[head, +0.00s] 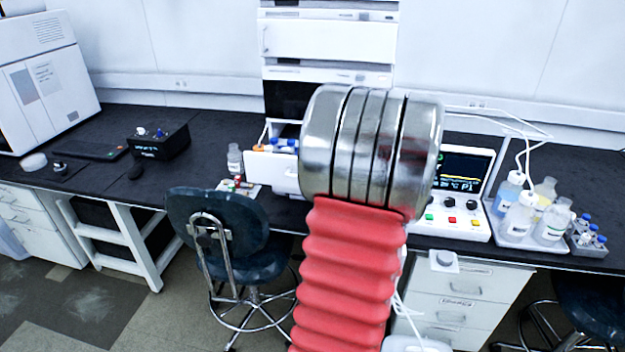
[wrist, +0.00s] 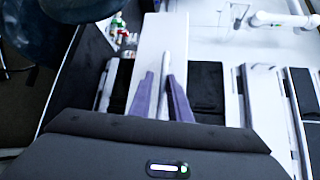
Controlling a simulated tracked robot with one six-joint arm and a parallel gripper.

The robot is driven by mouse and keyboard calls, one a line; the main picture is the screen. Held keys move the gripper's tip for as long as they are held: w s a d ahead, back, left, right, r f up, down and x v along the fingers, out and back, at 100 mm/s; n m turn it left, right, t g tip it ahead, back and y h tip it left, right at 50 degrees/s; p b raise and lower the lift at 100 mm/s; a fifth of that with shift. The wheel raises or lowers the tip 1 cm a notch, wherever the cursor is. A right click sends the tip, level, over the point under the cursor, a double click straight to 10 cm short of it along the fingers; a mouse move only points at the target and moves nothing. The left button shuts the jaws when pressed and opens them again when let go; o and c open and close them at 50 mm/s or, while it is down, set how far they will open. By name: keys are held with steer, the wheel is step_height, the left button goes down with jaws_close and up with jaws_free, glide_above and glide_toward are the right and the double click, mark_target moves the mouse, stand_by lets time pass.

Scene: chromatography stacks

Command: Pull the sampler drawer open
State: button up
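The sampler drawer (head: 284,173) is low in the instrument stack and stands out from it in the head view. Vials with blue and orange caps (head: 285,145) show behind its white front. My arm's metal joint hides its right part. In the wrist view the drawer front is a pale panel (wrist: 152,42). A light handle bar (wrist: 166,62) runs along it between the two purple fingers of my gripper (wrist: 161,85). The fingers lie close on both sides of the bar and look shut on it. My gripper is hidden behind my arm in the head view.
A dark chair (head: 218,225) stands in front of the bench at left. A small vial tray (head: 240,187) and a clear bottle (head: 235,158) sit left of the drawer. A control unit (head: 460,190) and a tray of bottles (head: 525,240) stand at right.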

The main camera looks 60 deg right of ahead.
steer(key=shift+o, duration=1.2)
steer(key=shift+r, duration=0.1)
steer(key=shift+s, duration=0.1)
steer(key=v, duration=1.3)
steer(key=shift+s+a, duration=0.2)
steer(key=shift+s, duration=0.05)
steer(key=shift+w, duration=0.1)
